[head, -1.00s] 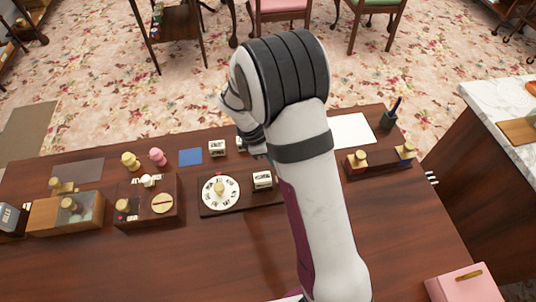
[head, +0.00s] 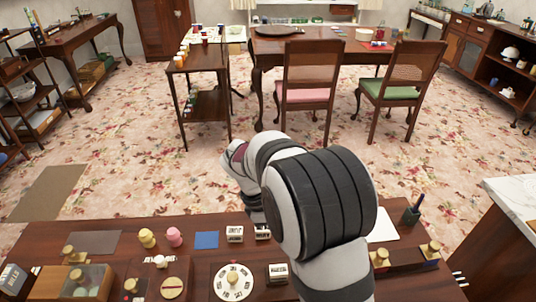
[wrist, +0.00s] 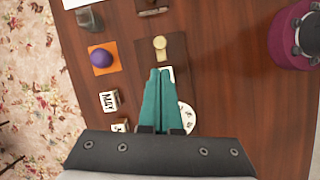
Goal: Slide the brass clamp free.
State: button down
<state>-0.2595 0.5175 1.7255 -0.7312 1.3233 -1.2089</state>
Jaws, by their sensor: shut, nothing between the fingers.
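In the wrist view a brass piece with a round end (wrist: 160,46), which looks like the clamp, sits on a dark wooden plate (wrist: 177,52). A small white patch shows just below it, partly behind my fingers. My gripper (wrist: 159,71) is shut and empty; its teal fingertips appear just below the brass piece, and I cannot tell the height gap. In the head view my arm hides this piece and my gripper. Other brass-knobbed pieces (head: 381,257) stand on a block at the table's right.
Near my fingers lie a purple ball (wrist: 102,57) on an orange square, a lettered cube (wrist: 109,101) and a white dial (wrist: 187,118). A pen cup (head: 411,214) stands at the back right. Wooden boxes (head: 83,282) fill the left. Bare wood (wrist: 240,90) is clear to the right.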

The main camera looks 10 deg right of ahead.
jog(key=s+d+r+m+y, duration=0.1)
jog(key=s+r+m+y, duration=0.1)
jog(key=s+r+m, duration=0.35)
jog(key=s+d+r+m+y, duration=0.1)
jog(key=s+r+m, duration=0.1)
jog(key=s+m, duration=0.5)
jog(key=s+a+m+t+y, duration=0.1)
jog(key=s+a+m+y, duration=0.2)
jog(key=s+m, duration=0.7)
jog(key=w+d+f+n+g+h, duration=0.15)
jog(key=w+n+h, duration=0.3)
jog(key=n, duration=0.45)
jog(key=w+d+f+n+h, duration=0.1)
jog(key=w+f+n+h, duration=0.2)
jog(key=w+n, duration=0.35)
jog(key=w+a+f+n+t+h, duration=0.35)
jog(key=w+a+f+n, duration=0.3)
jog(key=n, duration=0.65)
jog(key=shift+t+y, duration=0.3)
jog(key=x, duration=0.9)
jog(key=shift+w+d+f, duration=0.1)
jog(key=shift+d+f, duration=0.05)
jog(key=shift+f, duration=0.05)
jog(key=shift+w+d+f, duration=0.1)
jog(key=shift+d+f, duration=0.3)
